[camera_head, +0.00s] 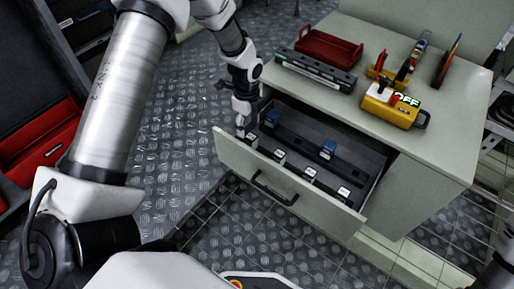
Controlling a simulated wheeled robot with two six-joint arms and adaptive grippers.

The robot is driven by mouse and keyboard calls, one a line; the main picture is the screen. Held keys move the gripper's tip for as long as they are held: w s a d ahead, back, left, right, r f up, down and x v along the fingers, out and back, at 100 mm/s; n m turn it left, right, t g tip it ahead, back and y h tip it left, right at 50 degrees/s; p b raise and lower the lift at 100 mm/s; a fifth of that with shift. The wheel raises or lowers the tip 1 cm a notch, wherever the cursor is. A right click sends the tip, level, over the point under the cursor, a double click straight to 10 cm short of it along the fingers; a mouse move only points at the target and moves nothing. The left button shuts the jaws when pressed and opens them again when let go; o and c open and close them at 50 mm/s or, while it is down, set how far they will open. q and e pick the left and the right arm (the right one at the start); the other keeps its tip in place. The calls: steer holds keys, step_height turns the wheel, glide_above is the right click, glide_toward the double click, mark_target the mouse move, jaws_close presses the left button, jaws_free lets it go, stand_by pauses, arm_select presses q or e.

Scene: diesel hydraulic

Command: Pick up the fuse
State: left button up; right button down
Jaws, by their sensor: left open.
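Several small block-shaped pieces that look like fuses sit in a dark tray inside the open drawer (233,155). Two have blue tops: one blue block (272,119) at the left end and another blue block (328,148) further right. A row of white-and-black blocks (309,173) sits along the drawer front. I cannot tell which one is the task's fuse. My left gripper (243,132) is open and points down at the drawer's left front corner, close to the leftmost white-topped block (251,140). Its fingertips are small and partly hard to make out.
The cabinet top (440,150) holds a red tray (329,48), a dark rail (315,72), a yellow device marked OFF (393,105) and upright tools (447,62). A red bin (38,138) stands at far left. Patterned metal floor (180,130) is clear left of the drawer.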

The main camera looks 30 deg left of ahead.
mark_target(250, 142)
arm_select(q)
steer(key=f+b, duration=0.2)
steer(key=f, duration=0.1)
steer(key=shift+w+a, duration=0.1)
steer(key=shift+w, duration=0.3)
step_height(250, 142, down, 7)
steer(key=b, duration=0.4)
steer(key=shift+w, duration=0.1)
arm_select(e)
step_height(250, 142, down, 7)
steer(key=shift+s, duration=0.15)
arm_select(q)
jaws_close()
